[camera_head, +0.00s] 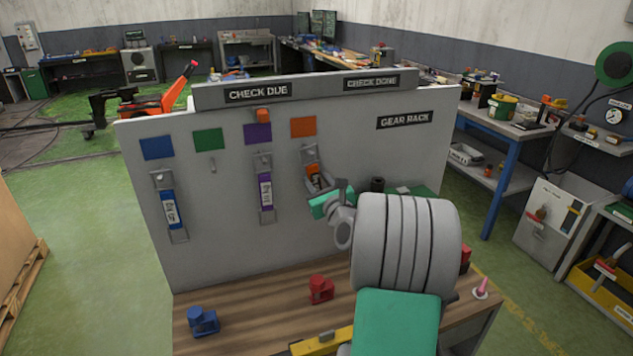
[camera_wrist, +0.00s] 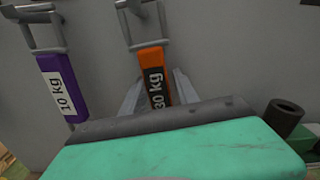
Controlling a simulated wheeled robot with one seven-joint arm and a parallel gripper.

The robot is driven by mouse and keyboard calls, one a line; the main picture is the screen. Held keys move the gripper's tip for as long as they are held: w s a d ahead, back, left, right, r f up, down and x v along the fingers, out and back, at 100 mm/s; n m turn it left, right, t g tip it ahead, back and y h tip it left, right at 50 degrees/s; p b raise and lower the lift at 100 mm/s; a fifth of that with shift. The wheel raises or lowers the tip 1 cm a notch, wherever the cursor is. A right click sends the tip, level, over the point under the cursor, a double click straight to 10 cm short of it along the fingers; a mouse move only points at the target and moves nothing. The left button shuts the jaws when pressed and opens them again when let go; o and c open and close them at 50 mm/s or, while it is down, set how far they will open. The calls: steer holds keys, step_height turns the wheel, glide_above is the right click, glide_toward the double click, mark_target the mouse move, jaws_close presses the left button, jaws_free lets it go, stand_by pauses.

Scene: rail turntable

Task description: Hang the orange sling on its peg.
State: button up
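The orange sling (camera_head: 314,172) is at the rack board below the orange square (camera_head: 303,127). In the wrist view the orange sling (camera_wrist: 154,75) shows its "30 kg" label and a grey metal loop at its top. My gripper (camera_wrist: 157,78) points at the board, with one grey finger on each side of the sling's strap. Whether the fingers press on it is unclear. The sling's peg is not clearly visible, and I cannot tell whether the loop is around it. In the head view my wrist hides part of the gripper and the sling's lower end.
The purple sling (camera_head: 265,190) hangs left of the orange one, and the blue sling (camera_head: 170,208) hangs at far left. The peg (camera_head: 212,166) under the green square is bare. A red shackle (camera_head: 321,289) and a blue shackle (camera_head: 203,321) stand on the wooden bench (camera_head: 255,312).

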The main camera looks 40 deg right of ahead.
steer(key=o, duration=0.3)
steer(key=shift+s+f, duration=0.1)
steer(key=b+v, duration=0.2)
steer(key=v, duration=0.6)
steer(key=a+f+n+g+y, duration=0.3)
steer(key=a+n, duration=0.6)
steer(key=a, duration=0.1)
steer(key=a+f+n+g+y, duration=0.2)
steer(key=a+f+n, duration=0.1)
steer(key=a+n, duration=0.55)
steer(key=s+a+f+n+g, duration=0.2)
steer(key=s+a+n+g, duration=0.1)
steer(key=s+n, duration=0.3)
steer(key=s+a+f+n+g, duration=0.2)
steer(key=s+a+n+g, duration=0.1)
steer(key=s+n, duration=0.3)
steer(key=s+a+f+n+g, duration=0.2)
steer(key=s+a+n+g, duration=0.1)
steer(key=s+a+n, duration=0.2)
steer(key=shift+s+a+n, duration=0.15)
steer(key=shift+s+n, duration=0.95)
steer(key=shift+n, duration=0.05)
